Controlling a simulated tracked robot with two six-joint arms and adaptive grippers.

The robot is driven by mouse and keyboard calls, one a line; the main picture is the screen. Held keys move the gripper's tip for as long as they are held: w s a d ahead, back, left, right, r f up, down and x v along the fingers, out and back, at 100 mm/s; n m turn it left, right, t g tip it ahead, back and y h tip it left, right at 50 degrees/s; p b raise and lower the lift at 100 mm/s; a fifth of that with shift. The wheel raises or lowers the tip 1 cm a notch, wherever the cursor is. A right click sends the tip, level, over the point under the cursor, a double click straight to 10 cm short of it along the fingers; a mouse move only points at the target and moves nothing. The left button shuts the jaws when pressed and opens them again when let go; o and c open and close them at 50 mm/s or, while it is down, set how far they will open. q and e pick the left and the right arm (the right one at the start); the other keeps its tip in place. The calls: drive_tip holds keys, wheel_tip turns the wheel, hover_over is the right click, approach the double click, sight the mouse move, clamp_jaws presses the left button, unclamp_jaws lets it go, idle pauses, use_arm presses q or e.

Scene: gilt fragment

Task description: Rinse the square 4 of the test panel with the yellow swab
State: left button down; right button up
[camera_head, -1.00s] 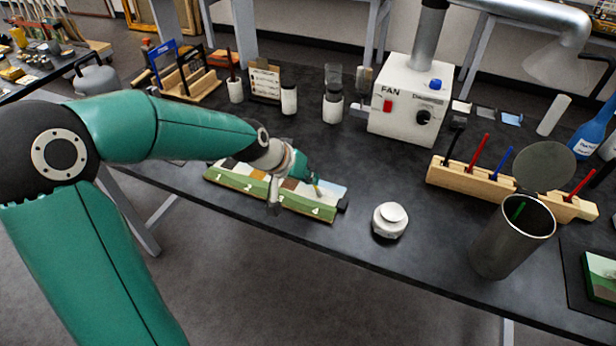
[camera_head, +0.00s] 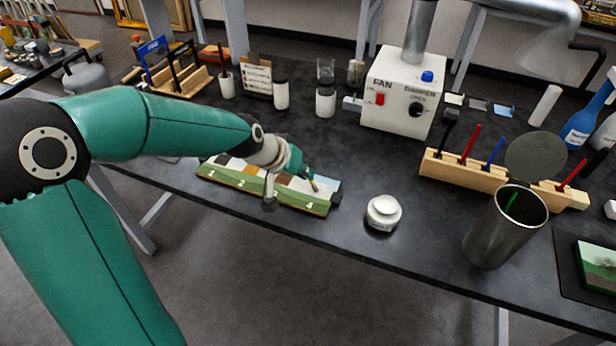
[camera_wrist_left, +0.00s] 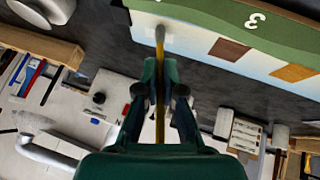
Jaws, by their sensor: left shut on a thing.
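The test panel (camera_head: 222,180) lies along the table's front edge, its green numbered strip facing me. It also shows upside down at the top of the left wrist view (camera_wrist_left: 205,14). My left gripper (camera_head: 309,174) is above the panel's right end, by square 4. In the left wrist view my left gripper (camera_wrist_left: 160,75) is shut on the yellow swab (camera_wrist_left: 160,110). The swab's greyish tip overlaps the pale area at the panel's end, left of a brown patch. I cannot tell if it touches. My right gripper is out of view.
A white lidded jar (camera_head: 383,212) stands right of the panel. A metal bin (camera_head: 490,235) with its lid raised is further right. A wooden swab rack (camera_head: 450,168) is behind it, and the white fan box (camera_head: 400,95) stands further back. Table between panel and fan box is clear.

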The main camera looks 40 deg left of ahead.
use_arm(q)
drive_tip(key=shift+s+a+f+b, duration=0.1)
drive_tip(key=shift+a+b, duration=0.2)
drive_tip(key=shift+a, duration=0.05)
drive_tip(key=shift+d+r+p, duration=0.2)
drive_tip(key=shift+d+p, duration=0.2)
drive_tip(key=shift+p, duration=0.2)
drive_tip(key=shift+w+d+f+p, duration=0.1)
drive_tip(key=shift+w+d+p, duration=0.15)
drive_tip(key=shift+d+p, duration=0.55)
drive_tip(key=shift+a+f+b, duration=0.2)
drive_tip(key=shift+a+b, duration=0.2)
drive_tip(key=shift+b, duration=0.4)
drive_tip(key=shift+s+a+r+b, duration=0.1)
drive_tip(key=shift+s+a+b, duration=0.15)
drive_tip(key=shift+a+b, duration=0.6)
drive_tip(key=shift+r, duration=0.1)
